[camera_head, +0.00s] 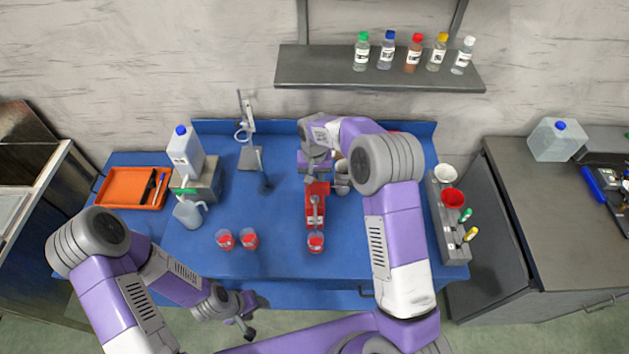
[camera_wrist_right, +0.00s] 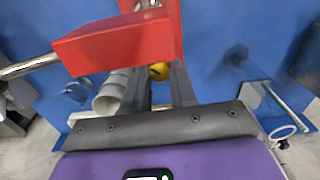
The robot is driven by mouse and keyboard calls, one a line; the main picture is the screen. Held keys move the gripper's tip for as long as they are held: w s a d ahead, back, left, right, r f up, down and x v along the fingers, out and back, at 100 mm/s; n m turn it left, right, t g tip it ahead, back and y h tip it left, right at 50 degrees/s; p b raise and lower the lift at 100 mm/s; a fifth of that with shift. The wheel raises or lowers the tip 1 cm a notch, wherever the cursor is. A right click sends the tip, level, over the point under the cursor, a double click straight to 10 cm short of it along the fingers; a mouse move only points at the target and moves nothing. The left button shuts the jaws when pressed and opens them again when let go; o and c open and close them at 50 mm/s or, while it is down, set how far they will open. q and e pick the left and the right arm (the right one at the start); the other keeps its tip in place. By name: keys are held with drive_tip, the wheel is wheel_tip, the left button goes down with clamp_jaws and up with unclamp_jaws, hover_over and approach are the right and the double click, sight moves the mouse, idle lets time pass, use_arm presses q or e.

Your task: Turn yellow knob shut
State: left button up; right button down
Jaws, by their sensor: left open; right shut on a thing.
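The yellow knob (camera_wrist_right: 160,71) shows in the right wrist view below a red block (camera_wrist_right: 115,42). The two fingers of my right gripper (camera_wrist_right: 162,82) stand on either side of it and are shut on it. In the head view the knob is hidden behind my right arm and gripper (camera_head: 312,178). The red apparatus (camera_head: 317,207) stands at the middle of the blue table, with a cup of red (camera_head: 316,243) at its front end. My left gripper (camera_head: 243,318) is open and empty, low in front of the table's front edge.
Two red-filled beakers (camera_head: 225,239) stand left of the apparatus. A grey stand (camera_head: 250,158), a jug (camera_head: 188,211) and an orange tray (camera_head: 133,188) are further left. A grey rack (camera_head: 448,220) is at the right. Bottles stand on a wall shelf (camera_head: 380,81).

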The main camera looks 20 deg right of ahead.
drive_tip(key=m+b, duration=0.1)
drive_tip(key=m, duration=0.3)
drive_tip(key=shift+m, duration=0.3)
drive_tip(key=m, duration=0.4)
drive_tip(key=shift+m, duration=0.4)
drive_tip(key=c, duration=0.9)
unclamp_jaws()
wheel_tip(320, 180, up, 8)
drive_tip(key=shift+f, duration=0.2)
